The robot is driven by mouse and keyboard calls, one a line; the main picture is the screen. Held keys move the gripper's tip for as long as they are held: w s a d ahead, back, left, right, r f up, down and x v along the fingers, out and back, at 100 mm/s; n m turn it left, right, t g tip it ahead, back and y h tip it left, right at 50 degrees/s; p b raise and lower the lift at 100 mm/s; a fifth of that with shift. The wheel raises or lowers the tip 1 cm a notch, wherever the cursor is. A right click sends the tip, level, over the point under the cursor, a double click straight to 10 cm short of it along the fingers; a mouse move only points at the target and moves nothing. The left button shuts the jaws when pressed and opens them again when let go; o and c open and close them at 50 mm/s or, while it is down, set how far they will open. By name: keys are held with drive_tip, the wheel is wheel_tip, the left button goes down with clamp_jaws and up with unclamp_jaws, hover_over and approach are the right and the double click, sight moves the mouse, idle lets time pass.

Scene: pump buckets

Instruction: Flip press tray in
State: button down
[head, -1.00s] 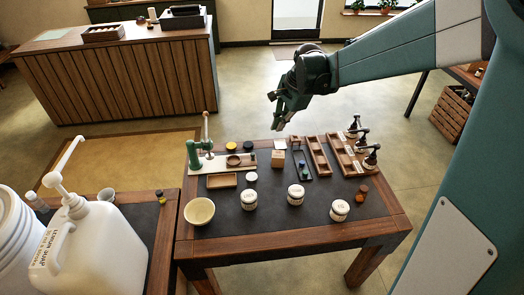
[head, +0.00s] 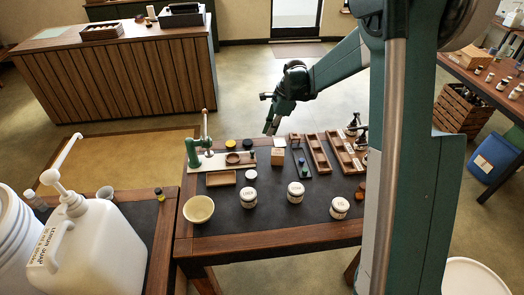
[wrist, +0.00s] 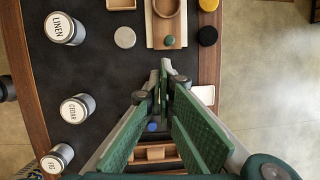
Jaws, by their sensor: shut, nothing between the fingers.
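The green press (head: 194,152) stands at the back left of the dark-topped table, with its lever upright. From it a pale board (head: 215,163) runs right, carrying a wooden tray with a round cup (head: 233,159).
Labelled jars (head: 296,192) and a cream bowl (head: 199,209) stand along the front. A small wooden block (head: 278,157), a dark tray (head: 300,163) and wooden trays (head: 318,153) lie right of the board. Black (wrist: 207,36) and pale (wrist: 125,37) discs flank the board.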

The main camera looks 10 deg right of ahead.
drive_tip(key=shift+m, duration=0.6)
drive_tip(key=shift+w+a+f, duration=0.1)
drive_tip(key=shift+w+f, duration=0.25)
drive_tip(key=shift+f, duration=0.3)
drive_tip(key=shift+w+a+f, duration=0.1)
drive_tip(key=shift+w+f, duration=0.25)
drive_tip(key=shift+f, duration=0.25)
drive_tip(key=shift+w+a+f, duration=0.1)
drive_tip(key=shift+w+f, duration=0.25)
drive_tip(key=shift+f, duration=0.3)
drive_tip(key=shift+s+b+x, duration=0.1)
drive_tip(key=shift+b+x, duration=0.3)
drive_tip(key=shift+x, duration=2.1)
drive_tip(key=shift+s+b+x, duration=0.15)
drive_tip(key=shift+b+x, duration=0.25)
drive_tip(key=shift+x, duration=2.1)
drive_tip(key=shift+a, duration=0.15)
drive_tip(key=b, duration=0.1)
hover_over(238, 160)
drive_tip(key=shift+s, duration=0.15)
